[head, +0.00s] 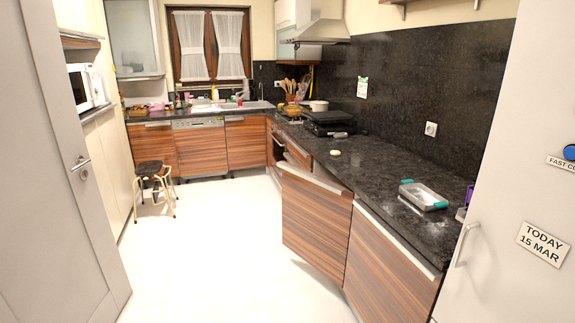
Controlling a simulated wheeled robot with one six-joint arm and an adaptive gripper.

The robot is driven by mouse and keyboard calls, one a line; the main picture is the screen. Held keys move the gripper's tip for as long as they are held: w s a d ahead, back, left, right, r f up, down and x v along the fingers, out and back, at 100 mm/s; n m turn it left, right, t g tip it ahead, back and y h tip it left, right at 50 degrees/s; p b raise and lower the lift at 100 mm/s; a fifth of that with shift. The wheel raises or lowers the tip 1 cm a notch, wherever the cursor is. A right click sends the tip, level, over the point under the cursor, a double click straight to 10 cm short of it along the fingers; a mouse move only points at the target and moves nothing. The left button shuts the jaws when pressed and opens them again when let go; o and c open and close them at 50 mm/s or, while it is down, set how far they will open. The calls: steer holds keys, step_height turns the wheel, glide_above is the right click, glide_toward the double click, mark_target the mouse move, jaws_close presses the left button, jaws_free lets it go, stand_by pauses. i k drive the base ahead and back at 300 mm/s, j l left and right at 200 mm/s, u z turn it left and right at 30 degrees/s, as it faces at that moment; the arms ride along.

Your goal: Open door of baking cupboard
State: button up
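Wood-grain lower cupboards run under the black counter on the right. One cupboard door (313,225) there stands swung out from the cabinet front, at an angle to the floor space. The door beside it, nearer to me (388,270), looks shut. No label shows which one is the baking cupboard, so I cannot tell. The inside behind the swung-out door is hidden from this side. My gripper and arm are not in view.
A glass dish (424,196) with teal handles sits on the black counter (375,165). A stool (153,185) stands at the left near the back cupboards. A white fridge door (510,220) is close on the right, and a grey door (50,170) on the left. The middle floor is clear.

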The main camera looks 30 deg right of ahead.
mark_target(317, 211)
steer(key=i+l+z, duration=0.15)
steer(key=i, duration=0.7)
steer(key=i+z, duration=0.1)
steer(key=i, duration=0.75)
steer(key=i+j+z, duration=0.15)
steer(key=i, duration=0.7)
steer(key=i+j+z, duration=0.15)
steer(key=i, duration=0.75)
